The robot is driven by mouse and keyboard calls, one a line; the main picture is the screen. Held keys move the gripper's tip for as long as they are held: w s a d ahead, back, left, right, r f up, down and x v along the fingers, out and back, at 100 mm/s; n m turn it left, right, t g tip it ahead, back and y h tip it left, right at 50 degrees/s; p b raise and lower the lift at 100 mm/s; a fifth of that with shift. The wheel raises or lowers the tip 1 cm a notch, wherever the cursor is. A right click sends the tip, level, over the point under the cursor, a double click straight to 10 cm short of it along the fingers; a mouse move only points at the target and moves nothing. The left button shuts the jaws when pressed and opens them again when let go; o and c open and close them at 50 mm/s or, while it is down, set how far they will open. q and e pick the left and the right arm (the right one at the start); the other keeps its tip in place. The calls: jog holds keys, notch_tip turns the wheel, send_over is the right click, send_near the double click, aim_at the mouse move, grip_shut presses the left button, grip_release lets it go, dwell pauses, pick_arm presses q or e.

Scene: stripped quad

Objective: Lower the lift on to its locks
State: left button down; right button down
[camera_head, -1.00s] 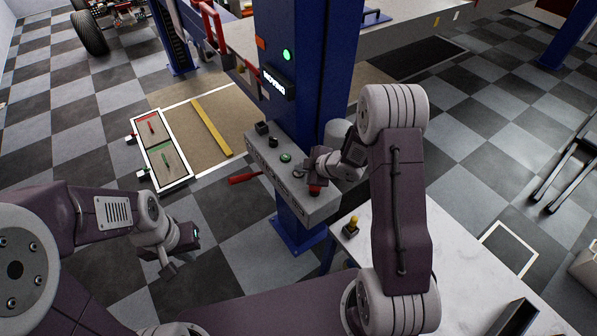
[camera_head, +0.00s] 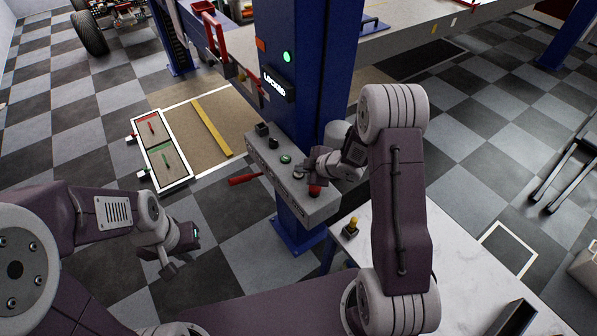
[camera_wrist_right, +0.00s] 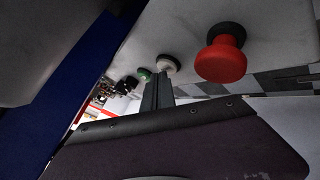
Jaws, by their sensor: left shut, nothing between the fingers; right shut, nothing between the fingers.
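The lift's blue post (camera_head: 318,70) carries a lit green lamp (camera_head: 287,56) and a display (camera_head: 275,84) that reads LOCKED. The grey control box (camera_head: 325,206) on the post has black knobs, a green button (camera_head: 286,158), a pale button and a red mushroom button (camera_head: 314,191). My right gripper (camera_head: 308,168) is shut and empty over the box. In the right wrist view its fingertips are close to the pale button (camera_wrist_right: 168,65); contact is unclear. The red button (camera_wrist_right: 220,62) is beside them. My left gripper (camera_head: 170,270) is shut and empty above the floor.
A red handle (camera_head: 244,179) sticks out left of the box. A tray with red and green sections (camera_head: 176,188) lies on the floor at left. The lift runway (camera_head: 420,38) is behind.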

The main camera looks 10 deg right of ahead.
aim_at(301, 174)
jog(key=shift+r, duration=0.5)
notch_tip(301, 174, up, 5)
jog(key=p, duration=0.5)
jog(key=shift+r, duration=0.1)
dwell(0.5)
